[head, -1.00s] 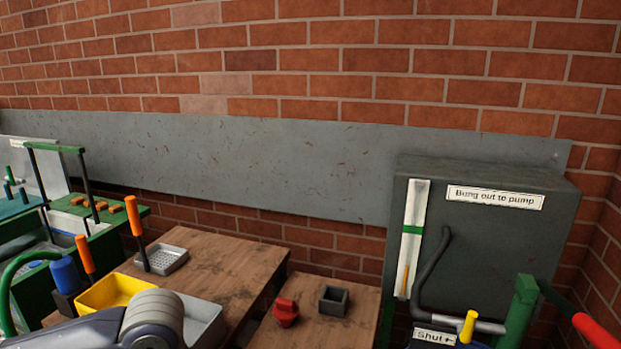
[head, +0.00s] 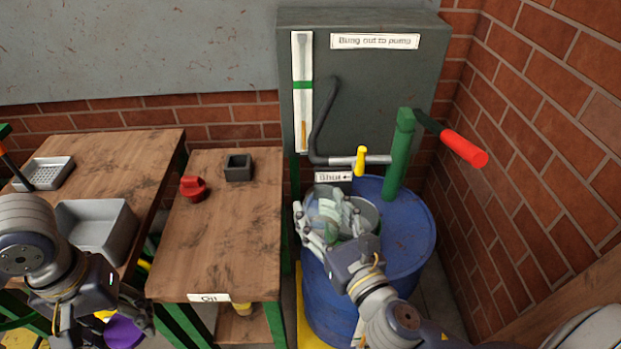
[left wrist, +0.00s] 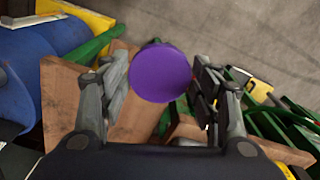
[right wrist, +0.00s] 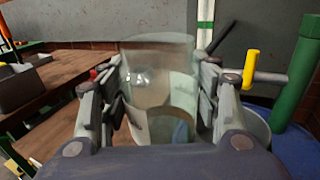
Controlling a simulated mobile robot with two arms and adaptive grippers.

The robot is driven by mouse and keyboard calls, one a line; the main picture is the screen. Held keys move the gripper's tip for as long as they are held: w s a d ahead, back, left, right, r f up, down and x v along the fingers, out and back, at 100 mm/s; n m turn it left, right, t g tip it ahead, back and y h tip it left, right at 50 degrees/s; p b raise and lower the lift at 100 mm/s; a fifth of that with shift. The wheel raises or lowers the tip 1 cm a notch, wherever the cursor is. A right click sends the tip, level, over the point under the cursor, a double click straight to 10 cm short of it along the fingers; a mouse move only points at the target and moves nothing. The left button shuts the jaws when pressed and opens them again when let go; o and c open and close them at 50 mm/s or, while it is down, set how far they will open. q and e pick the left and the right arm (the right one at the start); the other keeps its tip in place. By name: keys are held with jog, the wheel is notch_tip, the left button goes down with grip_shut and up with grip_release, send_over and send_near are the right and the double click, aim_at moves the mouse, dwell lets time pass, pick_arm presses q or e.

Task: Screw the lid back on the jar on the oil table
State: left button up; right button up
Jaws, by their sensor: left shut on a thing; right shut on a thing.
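A clear glass jar (right wrist: 155,62) with a pale label stands between the fingers of my right gripper (right wrist: 160,100), which is shut on it. In the head view the jar (head: 325,230) is partly hidden by my right gripper (head: 328,222), above the blue drum beside the grey bucket. A round purple lid (left wrist: 160,73) is held by my left gripper (left wrist: 158,85). In the head view the lid (head: 123,333) shows low at the left, near the front left of the oil table (head: 220,240), apart from the jar.
The oil table carries a red knobbed piece (head: 193,189) and a small dark square box (head: 238,167); its front half is clear. A blue drum (head: 410,240) with a green post and red handle (head: 465,148) stands right. A pipe with a yellow valve handle (head: 361,160) is above the bucket (head: 367,214).

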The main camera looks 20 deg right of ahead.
jog(key=s+a+f+n+g+y, duration=0.1)
jog(key=s+a+n+g+y, duration=0.1)
jog(key=a+n+g+y, duration=0.2)
jog(key=a+n+y, duration=0.3)
jog(key=a+y, duration=0.3)
jog(key=a, duration=0.2)
jog(key=shift+a+f, duration=0.35)
jog(key=shift+f, duration=0.05)
pick_arm(q)
jog(key=w+d+r+m, duration=0.1)
jog(key=d+r, duration=0.3)
jog(key=d, duration=0.4)
jog(key=w+d+r+m, duration=0.1)
jog(key=w+d+r, duration=0.2)
jog(key=d+r, duration=0.2)
jog(key=w+d+r+m, duration=0.1)
jog(key=d+r, duration=0.4)
jog(key=d, duration=0.6)
jog(key=shift+w+r, duration=0.25)
jog(key=shift+w, duration=0.3)
jog(key=shift+a+f, duration=0.1)
jog(key=shift+f, duration=1.9)
